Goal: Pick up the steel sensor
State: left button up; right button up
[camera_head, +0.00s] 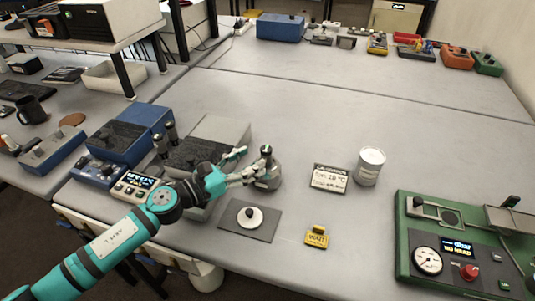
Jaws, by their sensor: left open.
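A grey metal piece with a rounded body and a narrow top (267,172), which looks like the steel sensor, stands upright on the table just right of my left gripper. My left gripper (246,167) is teal and black and comes in from the lower left. Its fingers are open and point at the metal piece, with the tips close beside its left side. I cannot tell whether they touch it. My right gripper is not in view.
A white cylinder (370,166) and a small sign (329,178) stand to the right. A grey plate (231,225) with a white disc and a yellow tag (317,237) lie in front. A green device (455,278) fills the lower right. The middle of the table is clear.

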aim_at(268, 148)
pick_arm(q)
jog(key=shift+p+x, duration=0.3)
jog(key=shift+x, duration=0.6)
jog(key=p+x, duration=0.1)
jog(key=x, duration=0.2)
jog(key=shift+w+d+r, duration=0.15)
jog(key=shift+w+d, duration=0.3)
jog(key=shift+d, duration=0.1)
jog(key=c, duration=0.5)
grip_shut()
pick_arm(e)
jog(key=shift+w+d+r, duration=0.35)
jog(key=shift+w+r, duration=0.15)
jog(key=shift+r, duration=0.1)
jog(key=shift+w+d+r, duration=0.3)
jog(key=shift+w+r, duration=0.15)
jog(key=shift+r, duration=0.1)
pick_arm(q)
jog(key=shift+w, duration=0.1)
